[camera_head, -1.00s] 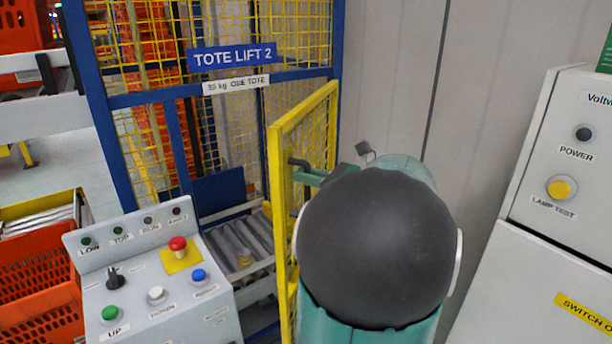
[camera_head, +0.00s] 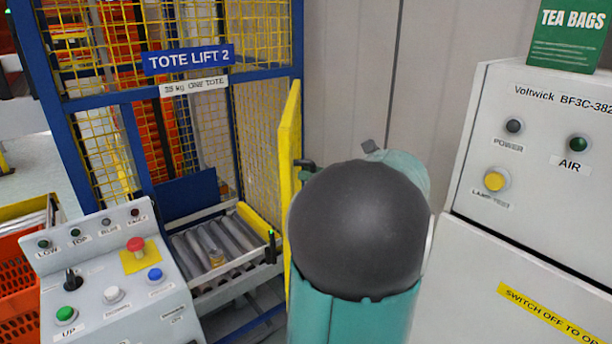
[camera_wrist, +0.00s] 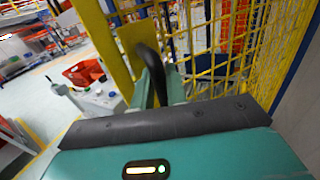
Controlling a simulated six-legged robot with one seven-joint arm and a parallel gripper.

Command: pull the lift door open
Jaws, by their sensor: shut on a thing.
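The lift door (camera_head: 291,150) is a yellow framed mesh gate on the right of the blue lift frame. In the head view it stands swung out and is seen almost edge-on. Its dark handle (camera_wrist: 147,50) shows in the wrist view beside a yellow plate. My gripper (camera_wrist: 152,82) is shut on this handle, with its teal fingers around it. In the head view, my gripper (camera_head: 304,171) shows only in part at the door's edge; my own dark, rounded arm hides the rest. The lift opening shows grey rollers (camera_head: 205,245).
A grey control console (camera_head: 110,290) with several buttons stands front left of the opening. A white Voltwick cabinet (camera_head: 530,200) stands close on the right, with a green tea bags box (camera_head: 570,35) on top. An orange tote (camera_head: 22,275) is at far left.

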